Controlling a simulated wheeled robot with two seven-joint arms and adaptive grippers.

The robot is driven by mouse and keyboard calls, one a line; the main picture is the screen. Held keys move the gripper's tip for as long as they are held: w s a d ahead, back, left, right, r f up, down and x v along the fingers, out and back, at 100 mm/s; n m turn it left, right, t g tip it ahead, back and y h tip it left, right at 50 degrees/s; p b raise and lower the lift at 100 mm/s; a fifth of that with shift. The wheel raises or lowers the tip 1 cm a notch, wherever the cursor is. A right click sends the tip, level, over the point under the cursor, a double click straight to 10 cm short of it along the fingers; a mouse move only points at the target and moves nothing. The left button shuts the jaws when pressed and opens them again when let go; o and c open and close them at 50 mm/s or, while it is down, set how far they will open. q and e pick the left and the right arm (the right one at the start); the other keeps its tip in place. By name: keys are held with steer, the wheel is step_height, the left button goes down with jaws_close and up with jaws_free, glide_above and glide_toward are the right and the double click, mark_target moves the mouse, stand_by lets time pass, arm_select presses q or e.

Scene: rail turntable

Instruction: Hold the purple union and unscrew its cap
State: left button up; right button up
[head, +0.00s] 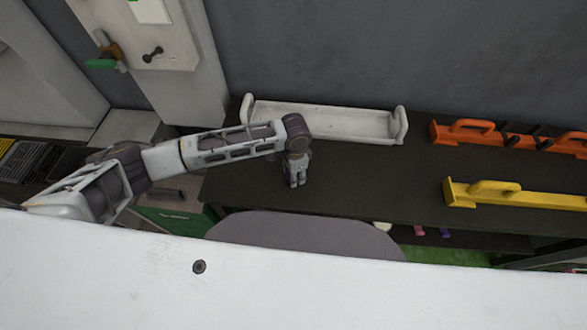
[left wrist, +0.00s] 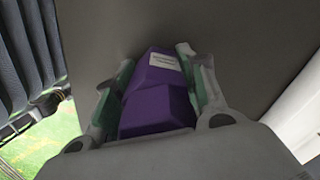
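In the left wrist view a purple piece (left wrist: 158,105), apparently the union, sits between the fingers of my left gripper (left wrist: 157,88). It has a narrower far part with a small white label and a wider near block. The green inner pads lie against both its sides, so the gripper looks shut on it. In the head view my left gripper (head: 297,180) points down over the dark bench, near its front edge; the purple piece cannot be made out there. I cannot tell a separate cap. My right gripper is in neither view.
A white tray (head: 325,124) with raised ends lies on the dark bench (head: 375,175) behind my left gripper. An orange holder (head: 470,133) and a yellow holder (head: 515,196) with handles stand at the right. Small pink and purple things (head: 445,233) show below the bench's front edge.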

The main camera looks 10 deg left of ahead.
arm_select(q)
steer(key=o, duration=0.4)
steer(key=shift+r, duration=0.15)
step_height(320, 180, up, 12)
steer(key=shift+f, duration=0.15)
stand_by(0.5)
